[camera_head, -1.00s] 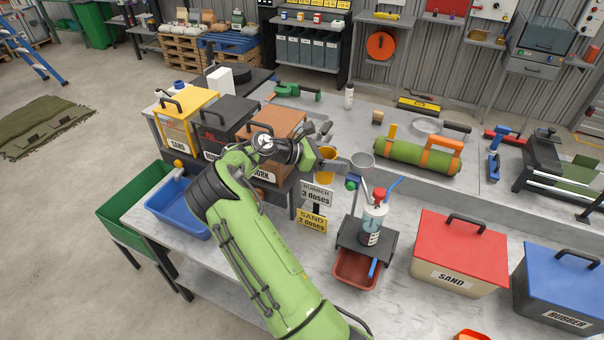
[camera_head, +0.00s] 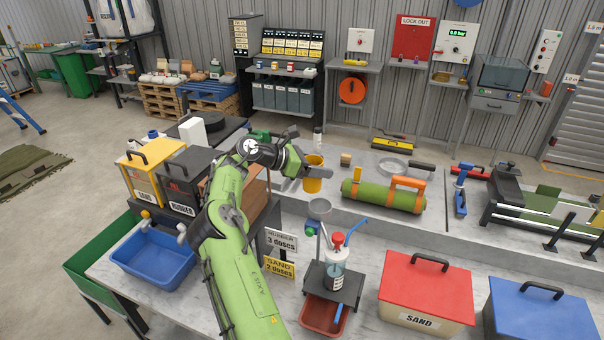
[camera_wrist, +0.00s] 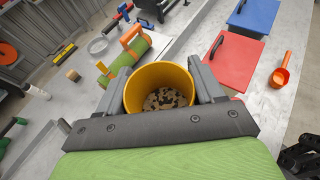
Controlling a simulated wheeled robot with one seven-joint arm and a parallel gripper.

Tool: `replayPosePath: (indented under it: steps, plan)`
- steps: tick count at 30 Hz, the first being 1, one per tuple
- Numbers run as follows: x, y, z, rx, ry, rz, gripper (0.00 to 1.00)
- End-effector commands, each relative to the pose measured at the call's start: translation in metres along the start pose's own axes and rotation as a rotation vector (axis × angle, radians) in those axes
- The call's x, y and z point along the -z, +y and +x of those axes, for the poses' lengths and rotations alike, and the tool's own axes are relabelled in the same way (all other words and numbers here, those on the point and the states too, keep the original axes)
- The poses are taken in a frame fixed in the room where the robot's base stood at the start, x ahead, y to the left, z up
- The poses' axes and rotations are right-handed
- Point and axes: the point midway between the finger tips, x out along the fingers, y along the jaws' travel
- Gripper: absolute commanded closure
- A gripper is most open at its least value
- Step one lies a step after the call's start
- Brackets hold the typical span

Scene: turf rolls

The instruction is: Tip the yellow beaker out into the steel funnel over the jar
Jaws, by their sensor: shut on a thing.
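The yellow beaker (camera_head: 314,176) is held upright by my gripper (camera_head: 308,170), which is shut on it. In the wrist view the beaker (camera_wrist: 158,75) sits between my gripper's fingers (camera_wrist: 165,90), and brown and grey granules show inside it. The steel funnel (camera_head: 320,208) stands lower and nearer to the camera, just below the beaker in the head view, with a gap between them. The jar (camera_head: 335,277) with a red top stands on a black stand in front. Whether the funnel lies over this jar is not clear. The funnel is not seen in the wrist view.
A green turf roll (camera_head: 384,195) with an orange handle lies right of the beaker. A red-lidded sand box (camera_head: 425,285) and blue-lidded box (camera_head: 540,312) stand front right. Dose signs (camera_head: 280,265) and yellow and black bins (camera_head: 143,175) are at left. A blue tub (camera_head: 155,262) is front left.

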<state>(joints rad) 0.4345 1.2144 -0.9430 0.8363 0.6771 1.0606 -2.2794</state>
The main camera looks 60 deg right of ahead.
Motion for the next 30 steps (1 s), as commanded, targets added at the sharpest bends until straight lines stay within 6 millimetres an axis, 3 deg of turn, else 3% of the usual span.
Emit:
replayPosePath:
  steps: [8, 17, 22, 30]
  plan:
    - [-0.005, -0.004, 0.003, -0.068, 0.03, 0.186, 0.66]
    - [-0.005, -0.01, 0.004, -0.267, 0.086, 0.668, 0.66]
    - [0.009, -0.017, 0.01, -0.377, 0.115, 0.923, 0.66]
    - [0.018, -0.017, 0.014, -0.42, 0.125, 1.026, 0.66]
